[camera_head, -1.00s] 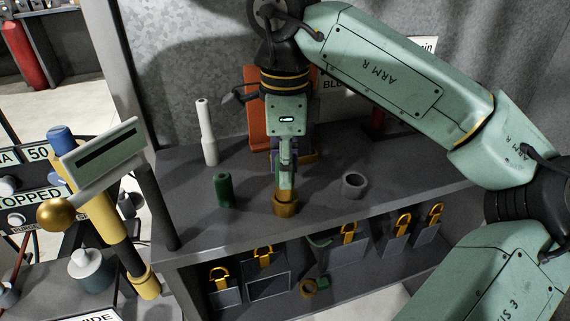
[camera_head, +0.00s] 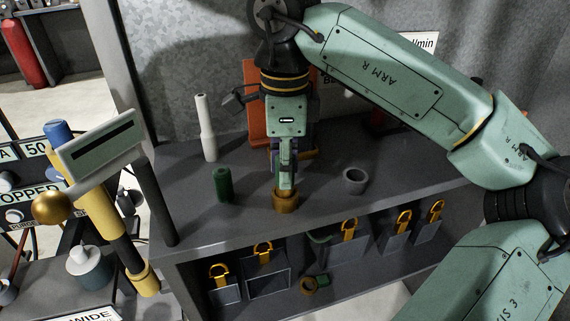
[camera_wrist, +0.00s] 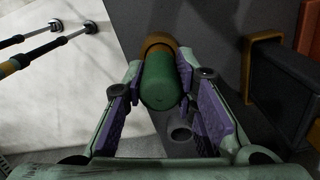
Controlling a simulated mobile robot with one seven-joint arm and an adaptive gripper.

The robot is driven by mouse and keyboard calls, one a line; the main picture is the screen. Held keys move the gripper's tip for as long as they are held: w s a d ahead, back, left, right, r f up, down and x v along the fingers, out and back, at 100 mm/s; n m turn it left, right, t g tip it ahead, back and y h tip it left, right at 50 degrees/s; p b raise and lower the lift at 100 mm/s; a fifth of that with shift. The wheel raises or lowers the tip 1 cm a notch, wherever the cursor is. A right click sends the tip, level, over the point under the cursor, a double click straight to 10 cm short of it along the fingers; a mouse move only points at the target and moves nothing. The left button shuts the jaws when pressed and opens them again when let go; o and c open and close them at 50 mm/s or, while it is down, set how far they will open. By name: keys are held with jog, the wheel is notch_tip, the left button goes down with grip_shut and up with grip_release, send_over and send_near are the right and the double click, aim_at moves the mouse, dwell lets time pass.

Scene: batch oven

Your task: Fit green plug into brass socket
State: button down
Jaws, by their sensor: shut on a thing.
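The brass socket (camera_head: 285,203) stands on the dark shelf top, directly below my gripper (camera_head: 285,180). In the wrist view a green plug (camera_wrist: 159,85) lies between the purple pads of my gripper (camera_wrist: 165,105), which is shut on it. The brass socket (camera_wrist: 160,42) shows at the plug's far end, in line with it. The plug's tip is hidden there, so I cannot tell how deep it sits. A separate dark green cylinder (camera_head: 223,185) stands upright to the left.
A grey ring (camera_head: 355,181) stands right of the brass socket. The shelf top is clear around the socket.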

jog(key=shift+f+b, duration=0.5)
jog(key=shift+f, duration=0.2)
dwell(0.6)
jog(key=c, duration=1.2)
grip_release()
